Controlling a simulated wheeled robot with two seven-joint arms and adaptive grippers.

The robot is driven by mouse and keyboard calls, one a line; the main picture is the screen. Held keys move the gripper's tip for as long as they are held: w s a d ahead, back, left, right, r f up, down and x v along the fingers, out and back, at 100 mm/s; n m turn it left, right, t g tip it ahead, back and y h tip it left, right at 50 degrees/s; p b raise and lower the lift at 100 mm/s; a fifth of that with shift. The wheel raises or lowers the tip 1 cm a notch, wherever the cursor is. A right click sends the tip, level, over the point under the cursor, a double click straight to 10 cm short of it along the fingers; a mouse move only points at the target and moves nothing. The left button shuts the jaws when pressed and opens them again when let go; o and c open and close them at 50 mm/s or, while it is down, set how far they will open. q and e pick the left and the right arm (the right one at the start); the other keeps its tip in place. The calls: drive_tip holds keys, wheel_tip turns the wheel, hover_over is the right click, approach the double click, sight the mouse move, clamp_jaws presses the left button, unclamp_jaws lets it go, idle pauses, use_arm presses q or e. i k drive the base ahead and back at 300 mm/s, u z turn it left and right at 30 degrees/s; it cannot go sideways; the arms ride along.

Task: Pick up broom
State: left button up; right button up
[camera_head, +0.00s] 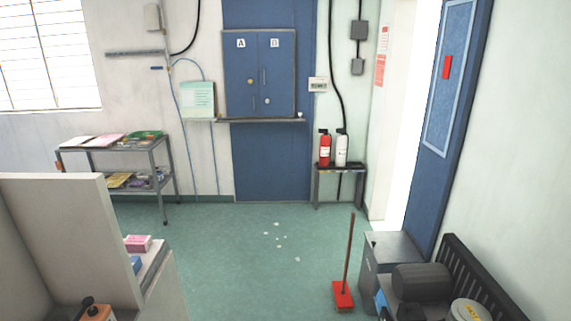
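The broom (347,255) stands upright on the green floor at the lower middle right. It has a thin brown handle that tilts slightly to the right at the top, and a red head (343,294) at the bottom. It stands just left of a grey metal cabinet. Neither of my grippers shows in the head view, so whether they are open or shut is not visible.
Several white scraps (280,237) lie on the open green floor (220,270). A grey cabinet (392,246) and a black slatted bench (490,280) crowd the lower right. A white partition (70,225) blocks the lower left. A fire extinguisher stand (340,170) is at the back.

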sight(344, 301)
drive_tip(key=i, duration=2.75)
drive_tip(key=z, duration=1.85)
